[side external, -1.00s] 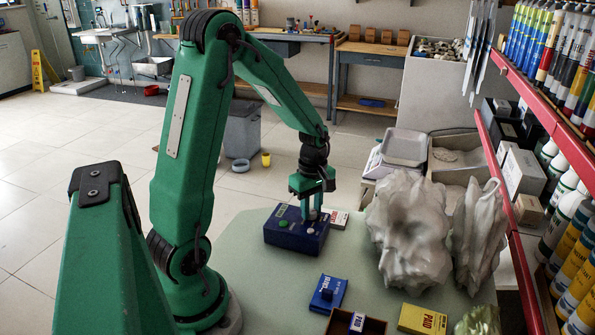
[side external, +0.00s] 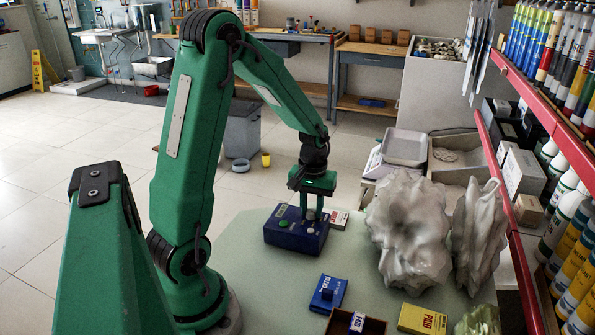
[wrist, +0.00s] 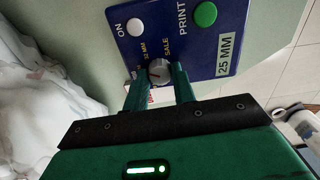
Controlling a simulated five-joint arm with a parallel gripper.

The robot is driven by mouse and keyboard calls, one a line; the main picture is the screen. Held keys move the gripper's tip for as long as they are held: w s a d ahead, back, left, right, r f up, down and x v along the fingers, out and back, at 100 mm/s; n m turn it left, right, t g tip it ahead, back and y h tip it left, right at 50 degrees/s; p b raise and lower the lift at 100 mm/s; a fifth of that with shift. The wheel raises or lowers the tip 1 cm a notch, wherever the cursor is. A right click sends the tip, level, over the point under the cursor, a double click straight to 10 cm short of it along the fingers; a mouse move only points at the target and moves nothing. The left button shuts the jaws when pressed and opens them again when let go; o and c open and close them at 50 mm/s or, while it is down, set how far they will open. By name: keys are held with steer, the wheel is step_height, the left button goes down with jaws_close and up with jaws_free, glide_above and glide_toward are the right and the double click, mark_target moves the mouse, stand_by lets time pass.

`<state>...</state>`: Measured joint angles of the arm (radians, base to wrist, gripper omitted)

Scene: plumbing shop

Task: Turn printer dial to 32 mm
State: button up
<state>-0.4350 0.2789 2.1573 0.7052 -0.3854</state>
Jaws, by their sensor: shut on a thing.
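The printer (side external: 285,238) is a dark blue box on the pale green table. Its top shows in the wrist view (wrist: 185,35), with a grey dial (wrist: 159,70), a white button (wrist: 134,27) marked ON, a green button (wrist: 205,14) marked PRINT and a plate (wrist: 226,53) reading 25 MM. Words beside the dial include SALE and a partly legible MM mark. My gripper (side external: 311,215) points down over the printer, and its two fingers are shut on the dial. The dial bears a dark line, but I cannot tell which mark it points to.
A small white and red box (side external: 339,219) stands close behind the printer. Blue (side external: 328,294) and yellow (side external: 422,320) boxes and a brown tray (side external: 372,328) lie at the table's front. Large pale lumps (side external: 408,235) stand to the right. The table between is clear.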

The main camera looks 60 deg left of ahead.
mark_target(312, 211)
steer(key=m, duration=0.6)
steer(key=shift+m, duration=0.4)
steer(key=o, duration=1)
steer(key=shift+r, duration=3.9)
